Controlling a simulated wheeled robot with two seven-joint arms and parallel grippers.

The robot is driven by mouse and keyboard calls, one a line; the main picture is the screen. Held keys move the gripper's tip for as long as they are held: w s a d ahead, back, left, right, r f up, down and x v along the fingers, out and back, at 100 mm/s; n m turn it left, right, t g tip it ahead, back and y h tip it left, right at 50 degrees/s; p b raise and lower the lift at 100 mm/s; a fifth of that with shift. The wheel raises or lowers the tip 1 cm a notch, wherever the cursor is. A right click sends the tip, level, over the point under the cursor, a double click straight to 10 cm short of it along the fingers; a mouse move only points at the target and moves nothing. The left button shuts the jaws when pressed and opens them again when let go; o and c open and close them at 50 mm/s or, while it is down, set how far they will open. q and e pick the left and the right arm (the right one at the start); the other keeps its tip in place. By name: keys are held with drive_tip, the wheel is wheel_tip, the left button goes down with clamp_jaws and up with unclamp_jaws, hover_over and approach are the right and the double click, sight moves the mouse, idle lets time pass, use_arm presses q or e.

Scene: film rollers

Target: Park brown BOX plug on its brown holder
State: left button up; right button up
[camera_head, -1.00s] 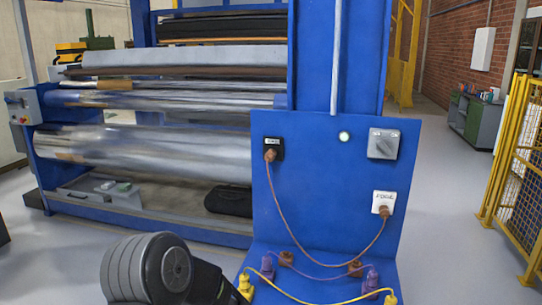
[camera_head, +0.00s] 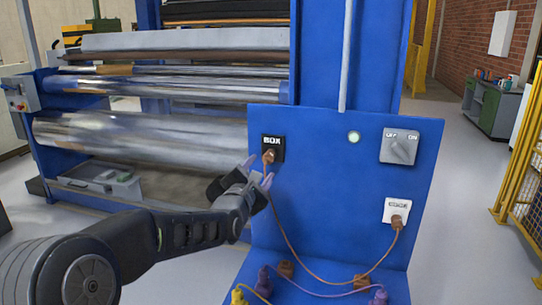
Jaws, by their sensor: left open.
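The brown BOX plug (camera_head: 269,156) sits in the black socket labelled BOX (camera_head: 273,146) on the upright blue panel. A brown cable hangs from it to a second brown plug (camera_head: 397,222) in the white EDGE socket (camera_head: 396,209). My left gripper (camera_head: 258,171) is open, its fingertips just below and left of the BOX plug; I cannot tell whether they touch it. Two brown holders stand on the blue ledge, a left one (camera_head: 286,269) and a right one (camera_head: 361,282); both look empty. My right gripper is out of view.
A yellow plug (camera_head: 238,297) shows at the bottom edge. A grey OFF/ON switch (camera_head: 399,147) and a lit button (camera_head: 353,137) are on the panel. Metal rollers (camera_head: 150,135) lie behind my left arm.

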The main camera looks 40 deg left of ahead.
sight(266, 161)
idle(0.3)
use_arm(q)
drive_tip(key=shift+w+a+r+p, duration=0.1)
drive_tip(key=shift+w+a+p, duration=0.05)
drive_tip(key=shift+w+p, duration=0.4)
drive_tip(key=p+x, duration=0.2)
drive_tip(key=x, duration=0.2)
drive_tip(key=shift+p, duration=0.4)
drive_tip(key=shift+w+a+f+b, duration=0.15)
drive_tip(key=shift+w+a+b, duration=0.05)
drive_tip(key=shift+w+b, duration=0.3)
drive_tip(key=shift+w+a+f+b, duration=0.2)
drive_tip(key=shift+w+b, duration=0.25)
drive_tip(key=shift+w, duration=0.05)
drive_tip(key=shift+r+x, duration=0.2)
drive_tip(key=shift+x, duration=0.65)
drive_tip(key=shift+b, duration=0.35)
drive_tip(key=shift+b, duration=0.55)
drive_tip(key=shift+b, duration=0.65)
